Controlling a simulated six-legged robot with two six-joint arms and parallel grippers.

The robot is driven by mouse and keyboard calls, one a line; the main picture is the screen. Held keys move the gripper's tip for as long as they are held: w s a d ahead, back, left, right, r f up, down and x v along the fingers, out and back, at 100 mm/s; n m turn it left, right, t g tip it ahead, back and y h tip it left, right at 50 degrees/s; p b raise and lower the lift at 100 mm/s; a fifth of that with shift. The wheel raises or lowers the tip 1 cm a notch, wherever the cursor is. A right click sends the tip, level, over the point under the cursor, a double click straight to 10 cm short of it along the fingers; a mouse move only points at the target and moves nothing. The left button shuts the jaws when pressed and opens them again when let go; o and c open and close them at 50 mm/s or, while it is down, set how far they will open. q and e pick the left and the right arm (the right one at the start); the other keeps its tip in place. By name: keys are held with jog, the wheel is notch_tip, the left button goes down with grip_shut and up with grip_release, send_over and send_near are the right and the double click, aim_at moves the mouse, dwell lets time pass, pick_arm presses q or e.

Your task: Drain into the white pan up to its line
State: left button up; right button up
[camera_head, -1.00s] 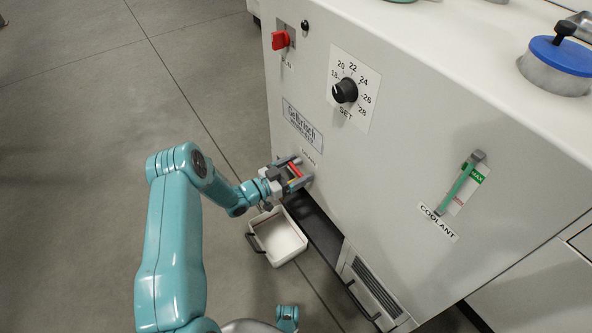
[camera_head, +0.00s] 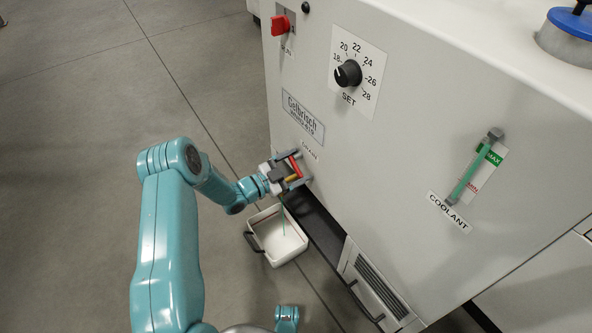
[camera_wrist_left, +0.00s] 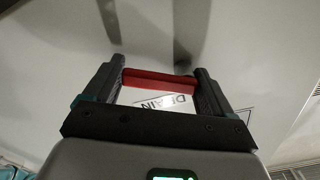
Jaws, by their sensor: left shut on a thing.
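The white pan (camera_head: 293,246) sits on the floor against the machine, below the drain. It is an open rectangular tray with a dark handle on its left side. A thin green stream (camera_head: 282,222) falls into it. Its line and the liquid level are too small to tell. My left gripper (camera_head: 296,168) is at the drain valve on the machine's front, shut on the red drain handle (camera_head: 295,166). In the left wrist view the red handle (camera_wrist_left: 160,82) spans between the two dark fingers, above the DRAIN label (camera_wrist_left: 165,101). My right gripper is not in view.
The machine front (camera_head: 390,160) carries a red switch (camera_head: 280,25), a black SET dial (camera_head: 348,73) and a COOLANT sight gauge (camera_head: 473,173) with green in it. A vented drawer (camera_head: 368,285) with a dark handle is right of the pan. The floor at left is clear.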

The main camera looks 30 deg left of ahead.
pick_arm(q)
jog(key=shift+a+f+m+b, duration=0.1)
jog(key=shift+f+m+b, duration=0.2)
jog(key=shift+m+b, duration=0.45)
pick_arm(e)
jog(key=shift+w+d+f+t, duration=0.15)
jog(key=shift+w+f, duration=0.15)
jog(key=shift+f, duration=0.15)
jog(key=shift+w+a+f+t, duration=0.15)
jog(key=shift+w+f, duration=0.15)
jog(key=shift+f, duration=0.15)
pick_arm(q)
jog(key=shift+m, duration=0.25)
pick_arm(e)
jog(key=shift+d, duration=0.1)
pick_arm(q)
jog(key=o, duration=0.9)
jog(key=shift+c, duration=0.2)
jog(key=p+v, duration=0.5)
jog(key=v, duration=1.1)
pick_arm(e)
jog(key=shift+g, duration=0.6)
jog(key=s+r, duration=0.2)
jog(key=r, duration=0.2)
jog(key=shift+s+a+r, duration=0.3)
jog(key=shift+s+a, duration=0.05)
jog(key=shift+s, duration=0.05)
pick_arm(q)
jog(key=shift+s+a, duration=0.1)
jog(key=shift+s, duration=0.05)
